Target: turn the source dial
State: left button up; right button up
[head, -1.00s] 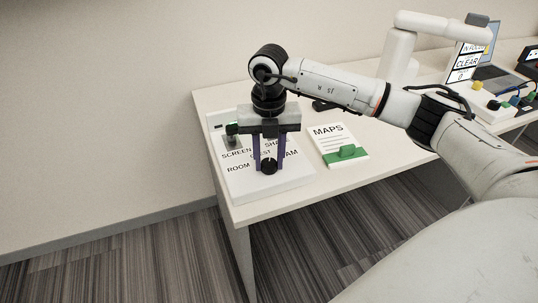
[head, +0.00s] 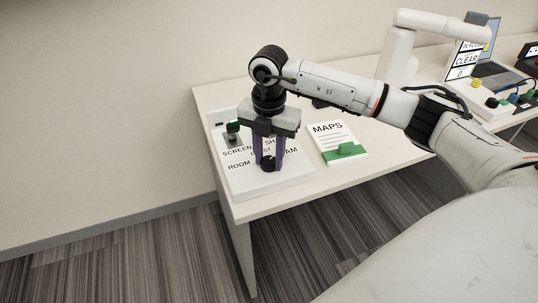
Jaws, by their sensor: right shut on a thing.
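The source dial (head: 268,164) is a small black knob on a white panel (head: 286,184) at the left end of the table. Printed words such as SCREEN, ROOM and partly hidden others surround it. My right gripper (head: 269,163) points straight down from above, its purple fingers shut on the dial. The fingers and gripper body hide much of the dial and some of the lettering. My left gripper is not in view.
A MAPS card (head: 329,130) with a green block (head: 345,151) lies to the right. A laptop (head: 492,72) and coloured knobs are at the far right.

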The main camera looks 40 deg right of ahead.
aim_at(269, 160)
jog(key=shift+w+r, duration=0.15)
jog(key=o, duration=0.9)
jog(key=shift+c, duration=0.2)
jog(key=shift+o, duration=0.9)
notch_tip(269, 160, up, 10)
jog(key=shift+r, duration=0.1)
